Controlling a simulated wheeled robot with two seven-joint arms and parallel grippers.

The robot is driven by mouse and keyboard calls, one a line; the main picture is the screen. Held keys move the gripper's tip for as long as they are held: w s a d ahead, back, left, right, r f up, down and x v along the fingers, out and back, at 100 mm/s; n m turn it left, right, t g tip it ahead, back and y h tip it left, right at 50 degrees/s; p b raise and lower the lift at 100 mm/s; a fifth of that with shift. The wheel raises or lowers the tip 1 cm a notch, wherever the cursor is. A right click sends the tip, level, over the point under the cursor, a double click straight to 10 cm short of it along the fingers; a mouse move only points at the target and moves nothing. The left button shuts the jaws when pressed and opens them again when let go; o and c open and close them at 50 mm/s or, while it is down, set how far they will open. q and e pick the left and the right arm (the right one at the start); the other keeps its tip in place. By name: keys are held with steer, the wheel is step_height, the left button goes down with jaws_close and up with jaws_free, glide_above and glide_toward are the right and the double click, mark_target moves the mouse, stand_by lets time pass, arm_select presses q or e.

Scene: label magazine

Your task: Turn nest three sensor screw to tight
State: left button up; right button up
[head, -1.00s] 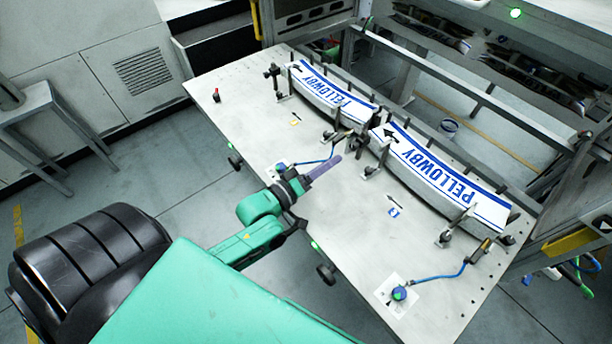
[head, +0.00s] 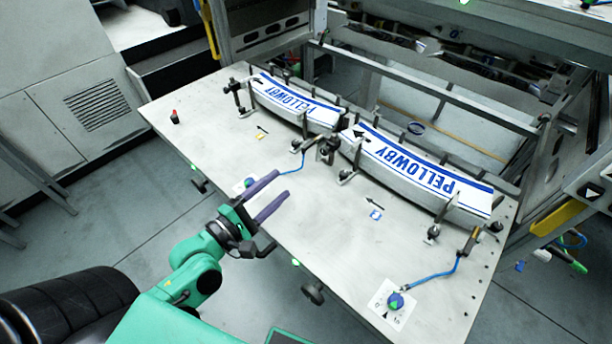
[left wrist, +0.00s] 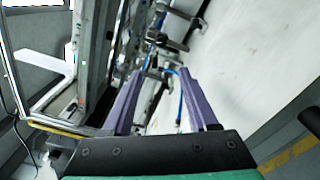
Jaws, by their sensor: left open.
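One blue-green sensor knob (head: 396,300) sits on a white dial card (head: 384,315) at the near right corner of the table, with a blue cable. Another blue knob (head: 249,183) lies near the table's front edge, beside my left gripper and partly crowded by it. I cannot tell from any marking which knob is nest three's. My left gripper (head: 281,185) has two purple fingers apart and empty, over the front edge, well left of the near right knob. My right gripper is not in view.
Two label stacks marked PELLOWBY (head: 410,170) (head: 295,103) stand between posts and clamps along the back of the grey table (head: 330,240). A small red-topped piece (head: 174,117) stands at the left. The table between my gripper and the near right knob is mostly clear.

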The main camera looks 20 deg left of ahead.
mark_target(323, 153)
arm_select(q)
steer(key=shift+d+f+n, duration=0.1)
steer(key=shift+d+n, duration=0.3)
steer(key=shift+n, duration=0.7)
steer(key=shift+w+d+r+n+h, duration=0.1)
steer(key=shift+w+r+n+h, duration=0.05)
steer(key=shift+r+n+h, duration=0.15)
steer(key=p+x, duration=0.2)
steer(key=x, duration=0.2)
steer(key=shift+r, duration=0.2)
steer(key=x, duration=0.3)
steer(key=p+x, duration=0.1)
steer(key=x, duration=0.2)
steer(key=f+p+x, duration=0.1)
steer(key=x, duration=0.3)
steer(key=shift+w, duration=0.1)
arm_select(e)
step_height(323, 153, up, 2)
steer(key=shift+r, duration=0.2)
arm_select(q)
steer(key=shift+c, duration=0.3)
